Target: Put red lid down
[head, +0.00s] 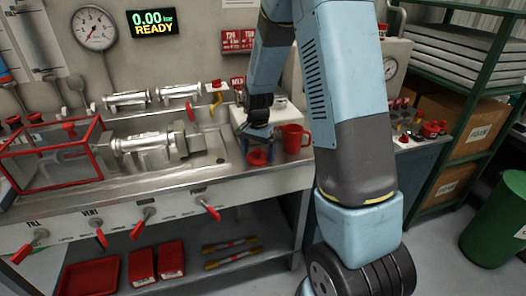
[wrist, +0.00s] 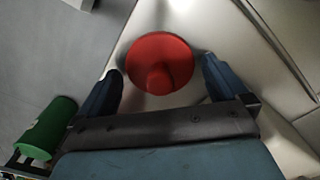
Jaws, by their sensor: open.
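The red lid (head: 257,157) lies on the metal counter to the left of a red mug (head: 292,139). In the wrist view the round red lid (wrist: 160,62) shows its knob toward me. My gripper (head: 258,138) is just above the lid in the head view. In the wrist view my gripper (wrist: 160,82) has its two dark fingers spread, one on each side of the lid, with a small gap visible at least on the left. The contact between lid and counter is partly hidden by my arm.
A red-framed guard (head: 52,152) and a metal cylinder fitting (head: 150,142) are on the counter to the left. Red-handled valves (head: 148,213) line the front edge. A white box (head: 272,115) stands behind the mug. Green shelving (head: 462,120) is at the right.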

